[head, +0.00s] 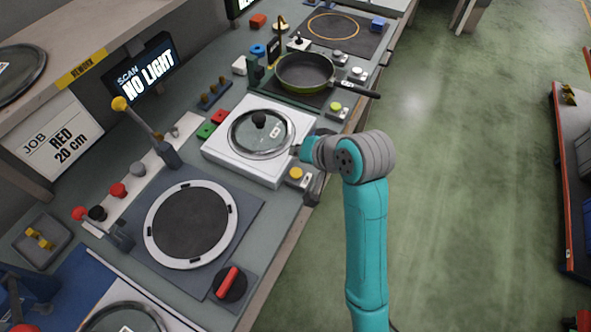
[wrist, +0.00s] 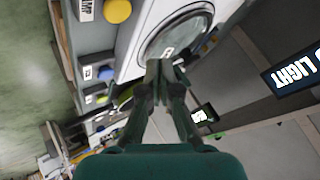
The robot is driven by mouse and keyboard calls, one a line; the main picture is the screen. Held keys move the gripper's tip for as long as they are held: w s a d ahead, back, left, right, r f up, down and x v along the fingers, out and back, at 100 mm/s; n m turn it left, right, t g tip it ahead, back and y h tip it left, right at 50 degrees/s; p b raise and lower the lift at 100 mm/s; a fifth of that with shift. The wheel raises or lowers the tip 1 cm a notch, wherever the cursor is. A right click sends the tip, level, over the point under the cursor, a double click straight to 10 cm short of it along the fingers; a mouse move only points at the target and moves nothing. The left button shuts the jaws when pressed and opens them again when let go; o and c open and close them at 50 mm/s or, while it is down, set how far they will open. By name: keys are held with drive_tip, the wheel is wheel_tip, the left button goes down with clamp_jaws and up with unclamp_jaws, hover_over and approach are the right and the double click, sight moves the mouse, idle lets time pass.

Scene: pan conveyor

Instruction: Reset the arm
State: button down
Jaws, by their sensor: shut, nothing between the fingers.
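My teal arm rises at the right of the head view and bends left at a grey wrist joint. My gripper (wrist: 166,70) shows in the wrist view with its two dark fingers together and nothing between them. In the head view it is partly hidden by the wrist, at the right edge of the white station (head: 212,140). A glass lid (head: 268,142) with a black knob lies on that station. The lid also shows in the wrist view (wrist: 180,22), beyond the fingertips. I cannot tell the exact gap between fingertips and station.
A green-rimmed pan (head: 304,70) sits farther back, its handle pointing right. A round dark plate (head: 188,222), a red-handled knob (head: 230,282) and a lever (head: 145,122) are nearer. A screen (head: 146,68) reads NO LIGHT; a job card (head: 60,143) reads RED 20 cm. Floor (head: 460,200) is clear.

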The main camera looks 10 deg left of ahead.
drive_tip(key=s+d+f+m+t+h, duration=0.25)
drive_tip(key=s+d+f+t, duration=0.25)
drive_tip(key=s+d+f, duration=1)
drive_tip(key=s+d+r+t+h, duration=0.1)
drive_tip(key=s+d+r, duration=0.1)
drive_tip(key=s, duration=0.6)
drive_tip(key=s+d+r+n+t+h, duration=0.1)
drive_tip(key=s+d+r, duration=0.2)
drive_tip(key=s, duration=0.5)
drive_tip(key=s+d+r+n+t+h, duration=0.1)
drive_tip(key=s+d+r+h, duration=0.1)
drive_tip(key=s, duration=0.6)
drive_tip(key=shift+s+d+r, duration=0.25)
drive_tip(key=shift+d+r, duration=0.3)
drive_tip(key=shift+d, duration=0.05)
